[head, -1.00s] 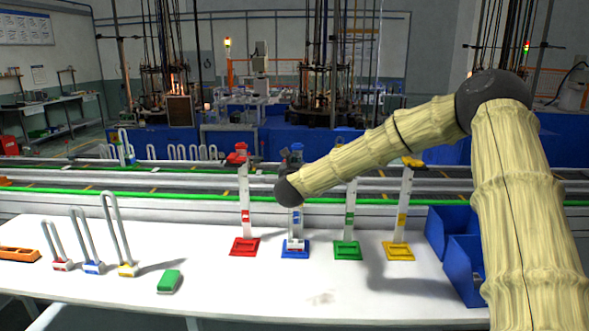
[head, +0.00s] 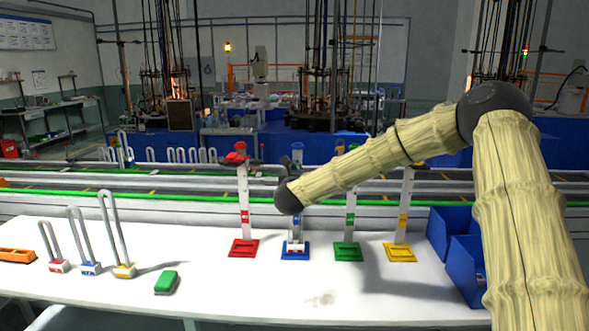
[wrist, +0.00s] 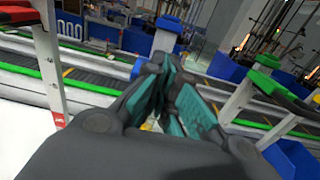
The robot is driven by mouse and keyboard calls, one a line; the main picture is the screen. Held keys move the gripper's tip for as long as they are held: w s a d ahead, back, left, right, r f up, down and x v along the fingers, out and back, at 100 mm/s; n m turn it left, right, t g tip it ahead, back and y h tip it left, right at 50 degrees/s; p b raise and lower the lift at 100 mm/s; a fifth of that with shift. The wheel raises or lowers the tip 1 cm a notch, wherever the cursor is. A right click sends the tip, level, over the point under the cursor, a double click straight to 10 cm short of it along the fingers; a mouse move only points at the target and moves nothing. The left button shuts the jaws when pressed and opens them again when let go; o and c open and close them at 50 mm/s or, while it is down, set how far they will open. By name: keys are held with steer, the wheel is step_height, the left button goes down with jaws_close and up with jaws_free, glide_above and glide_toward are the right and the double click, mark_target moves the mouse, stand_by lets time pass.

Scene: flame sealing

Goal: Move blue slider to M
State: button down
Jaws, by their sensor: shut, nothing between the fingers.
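The blue stand has a blue base (head: 295,252) on the white table, a pale upright post and a blue cap (head: 297,147). In the wrist view its blue cap (wrist: 170,23) tops the white post. A blue piece (wrist: 137,69), apparently the blue slider, shows beside the left finger; whether they touch is unclear. My gripper (wrist: 172,85) is shut and empty, its teal-padded fingers close in front of the blue post. In the head view my gripper is partly hidden behind my dark wrist joint, at the post's upper part. I cannot read an M mark.
Red (head: 243,248), green (head: 347,252) and yellow (head: 400,252) stands flank the blue one closely. Blue bins (head: 465,265) are at the right. The front of the table is clear.

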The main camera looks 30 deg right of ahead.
steer(key=shift+f+b, duration=2.1)
steer(key=shift+f, duration=0.2)
steer(key=shift+r, duration=0.9)
steer(key=b+v, duration=0.5)
steer(key=v, duration=0.5)
